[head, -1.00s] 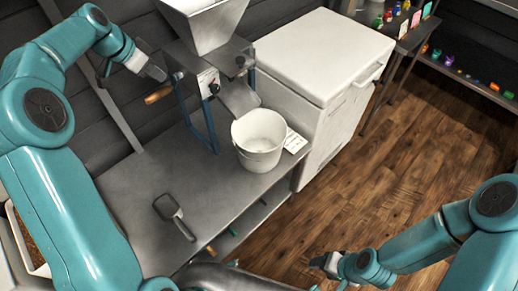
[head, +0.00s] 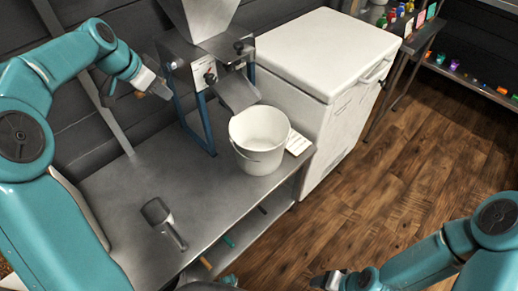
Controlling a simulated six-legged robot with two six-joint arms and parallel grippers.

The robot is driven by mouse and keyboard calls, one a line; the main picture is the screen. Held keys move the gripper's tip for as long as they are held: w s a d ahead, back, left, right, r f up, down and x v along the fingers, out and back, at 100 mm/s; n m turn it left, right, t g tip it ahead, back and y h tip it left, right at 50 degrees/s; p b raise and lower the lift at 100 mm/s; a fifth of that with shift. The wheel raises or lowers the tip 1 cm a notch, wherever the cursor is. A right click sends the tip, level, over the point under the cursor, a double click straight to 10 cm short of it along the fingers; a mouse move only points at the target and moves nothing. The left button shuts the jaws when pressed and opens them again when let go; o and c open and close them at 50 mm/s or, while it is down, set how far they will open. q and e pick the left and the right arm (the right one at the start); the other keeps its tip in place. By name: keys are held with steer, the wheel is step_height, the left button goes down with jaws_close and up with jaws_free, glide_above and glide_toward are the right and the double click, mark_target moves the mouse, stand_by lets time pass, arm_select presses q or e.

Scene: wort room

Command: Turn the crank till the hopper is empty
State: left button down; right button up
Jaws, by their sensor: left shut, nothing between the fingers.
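The grain mill (head: 183,68) stands on blue legs at the back of the steel bench. Its pale hopper (head: 205,14) is cut off by the top edge, and its contents are hidden. A metal chute (head: 238,92) slopes down towards a white bucket (head: 258,140), which stands upright below it. My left gripper (head: 160,90) is shut and empty, just left of the mill. The crank's wooden handle is hardly visible behind this gripper. My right gripper (head: 322,281) is low at the bottom edge, over the floor, and too small to read.
A metal scoop (head: 162,221) lies on the bare front of the bench (head: 120,190). A white card (head: 298,143) lies beside the bucket. A white chest (head: 325,50) stands to the right. Shelves with small colourful items are at far right; the wooden floor (head: 400,170) is clear.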

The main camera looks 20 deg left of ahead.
arm_select(q)
steer(key=w+a+f+p, duration=0.1)
steer(key=w+a+f, duration=0.2)
steer(key=a+f, duration=0.4)
steer(key=shift+w+a+f+p, duration=0.25)
steer(key=shift+w+f+p, duration=0.1)
steer(key=shift+f, duration=0.1)
